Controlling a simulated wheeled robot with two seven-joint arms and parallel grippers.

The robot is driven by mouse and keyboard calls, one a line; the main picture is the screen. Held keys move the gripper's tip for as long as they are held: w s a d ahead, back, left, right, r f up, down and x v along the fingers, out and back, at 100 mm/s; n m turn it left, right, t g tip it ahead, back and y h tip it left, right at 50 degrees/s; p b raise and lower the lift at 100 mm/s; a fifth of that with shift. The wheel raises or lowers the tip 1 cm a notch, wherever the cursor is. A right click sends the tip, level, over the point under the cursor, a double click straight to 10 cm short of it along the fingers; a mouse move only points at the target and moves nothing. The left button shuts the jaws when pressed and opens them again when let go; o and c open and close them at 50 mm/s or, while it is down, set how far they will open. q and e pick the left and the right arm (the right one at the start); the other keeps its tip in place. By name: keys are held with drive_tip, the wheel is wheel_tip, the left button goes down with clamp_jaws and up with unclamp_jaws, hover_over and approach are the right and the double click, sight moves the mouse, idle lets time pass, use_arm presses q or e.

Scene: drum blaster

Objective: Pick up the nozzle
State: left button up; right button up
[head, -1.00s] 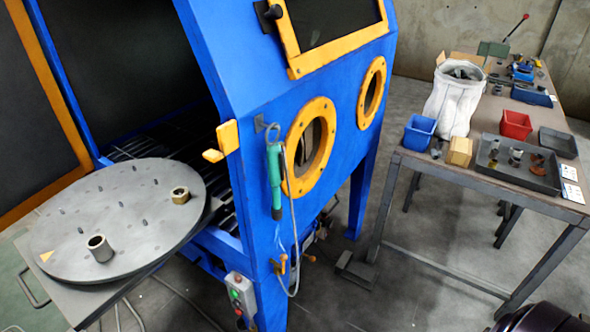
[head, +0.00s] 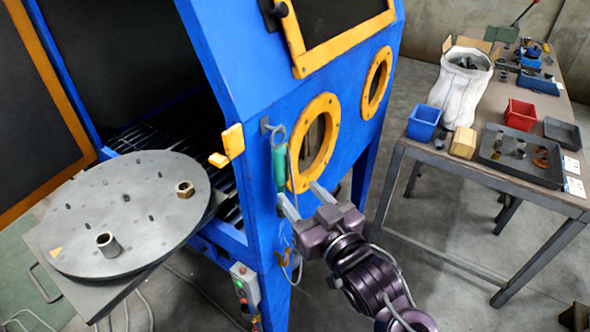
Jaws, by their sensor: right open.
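The nozzle appears to be the green-handled tool (head: 280,168) hanging from a hook on the blue cabinet's front, left of the lower round port. Its lower end is partly hidden behind my right gripper. My right gripper (head: 299,191) is open and empty, with its fingers pointing up toward the cabinet front. Its left finger is just below the green handle in the picture, and its right finger is in front of the port's lower edge. I cannot tell whether it touches the handle. My left gripper is not in view.
The blue cabinet (head: 245,85) has yellow-rimmed round ports (head: 315,143). A round turntable (head: 130,205) with a tube and a nut stands at left. A control box (head: 245,286) is low on the cabinet. A workbench (head: 480,172) with bins and a white sack stands at right.

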sight(283, 176)
drive_tip(key=p+x, duration=0.2)
drive_tip(key=x, duration=0.4)
drive_tip(key=shift+w+a+f, duration=0.1)
drive_tip(key=shift+w+a, duration=0.2)
drive_tip(key=shift+w+a+f, duration=0.15)
drive_tip(key=shift+w, duration=0.15)
drive_tip(key=shift+c, duration=0.3)
clamp_jaws()
